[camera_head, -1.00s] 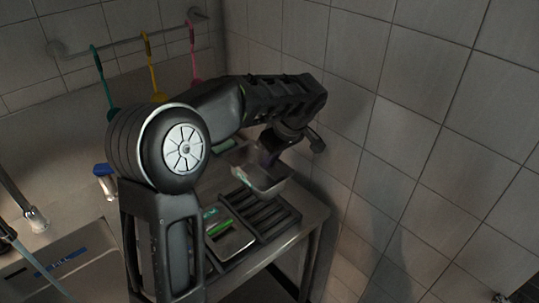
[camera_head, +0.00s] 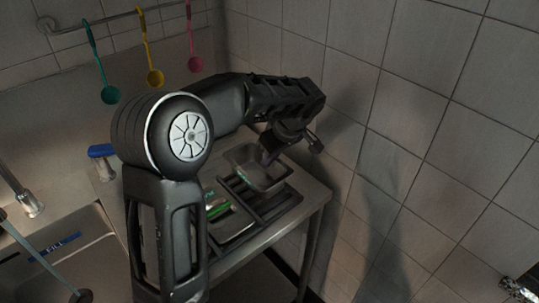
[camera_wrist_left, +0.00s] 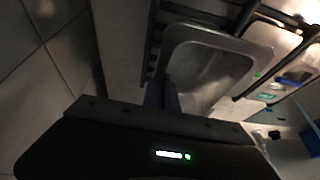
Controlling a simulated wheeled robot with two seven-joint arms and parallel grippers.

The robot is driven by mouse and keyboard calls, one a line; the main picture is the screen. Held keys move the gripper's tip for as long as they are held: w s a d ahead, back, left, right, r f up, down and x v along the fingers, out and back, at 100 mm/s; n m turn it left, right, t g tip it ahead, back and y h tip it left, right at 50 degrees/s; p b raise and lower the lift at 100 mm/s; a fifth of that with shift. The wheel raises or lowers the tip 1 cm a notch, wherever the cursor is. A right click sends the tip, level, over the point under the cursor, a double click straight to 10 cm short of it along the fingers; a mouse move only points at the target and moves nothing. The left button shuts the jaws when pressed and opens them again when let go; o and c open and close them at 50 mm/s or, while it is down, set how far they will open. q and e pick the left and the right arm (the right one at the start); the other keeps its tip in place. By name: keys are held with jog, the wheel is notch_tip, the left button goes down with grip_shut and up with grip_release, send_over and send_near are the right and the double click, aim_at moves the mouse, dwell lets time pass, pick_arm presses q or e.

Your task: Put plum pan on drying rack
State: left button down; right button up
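The plum pan (camera_head: 262,177) is a shallow metal pan with a purple part at its gripped side. It is over the slatted drying rack (camera_head: 285,208), roughly level and low; I cannot tell for sure whether it rests on the slats. My left gripper (camera_head: 268,157) is at the pan's wall, shut on the purple part. In the left wrist view the pan (camera_wrist_left: 205,65) lies just beyond the purple part at the fingers (camera_wrist_left: 163,95), which are mostly dark.
A second metal pan with a green part (camera_head: 232,224) sits left of the plum pan. The sink (camera_head: 85,245) and tap (camera_head: 30,206) are at left. A tiled wall (camera_head: 400,120) stands close on the right. Coloured ladles (camera_head: 110,95) hang behind.

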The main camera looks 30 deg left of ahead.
aim_at(270, 168)
pick_arm(q)
jog(key=shift+f+b, duration=1.35)
jog(key=shift+f, duration=0.45)
jog(key=c, duration=1.6)
grip_release()
jog(key=shift+r, duration=0.1)
jog(key=v, duration=0.7)
jog(key=shift+d+r+b, duration=0.2)
jog(key=shift+r+b, duration=0.15)
jog(key=shift+b, duration=0.05)
jog(key=shift+f, duration=0.1)
